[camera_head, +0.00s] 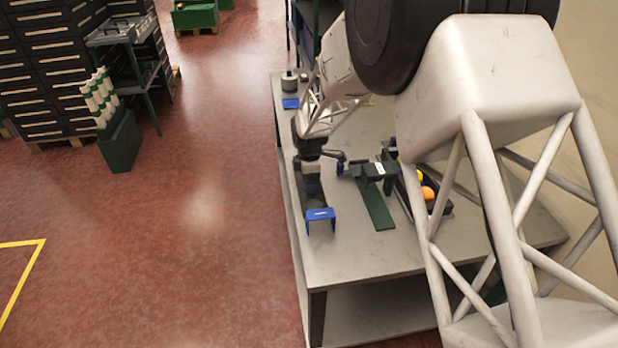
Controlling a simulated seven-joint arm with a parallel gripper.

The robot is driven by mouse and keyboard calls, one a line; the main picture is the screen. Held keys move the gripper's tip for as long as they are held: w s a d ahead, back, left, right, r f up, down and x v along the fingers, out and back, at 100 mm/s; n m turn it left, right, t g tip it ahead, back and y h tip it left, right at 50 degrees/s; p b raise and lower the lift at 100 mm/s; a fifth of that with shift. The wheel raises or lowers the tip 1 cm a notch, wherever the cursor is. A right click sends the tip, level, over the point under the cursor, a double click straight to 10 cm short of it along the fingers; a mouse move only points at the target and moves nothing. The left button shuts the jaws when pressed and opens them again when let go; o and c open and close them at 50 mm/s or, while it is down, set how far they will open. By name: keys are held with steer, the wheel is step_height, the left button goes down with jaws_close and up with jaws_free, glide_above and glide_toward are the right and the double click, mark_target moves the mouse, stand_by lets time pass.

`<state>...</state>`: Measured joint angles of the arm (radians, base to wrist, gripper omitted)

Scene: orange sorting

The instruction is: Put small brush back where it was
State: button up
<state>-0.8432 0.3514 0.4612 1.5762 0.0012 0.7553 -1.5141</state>
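My gripper (308,156) is at the left side of the grey table (350,262), pointing down at the end of my white lattice arm. It is dark and small here, and its fingers cannot be made out. A blue holder (320,215) stands on the table just in front of that piece. A second blue piece (291,103) lies at the table's far left corner. I cannot clearly make out the small brush.
A grey cylinder (289,84) stands at the far left corner. The table's front is bare.

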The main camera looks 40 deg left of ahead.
steer(key=shift+f, duration=0.55)
stand_by(0.4)
steer(key=o, duration=0.7)
steer(key=shift+o, duration=0.2)
steer(key=shift+r, duration=0.15)
steer(key=shift+r, duration=3.85)
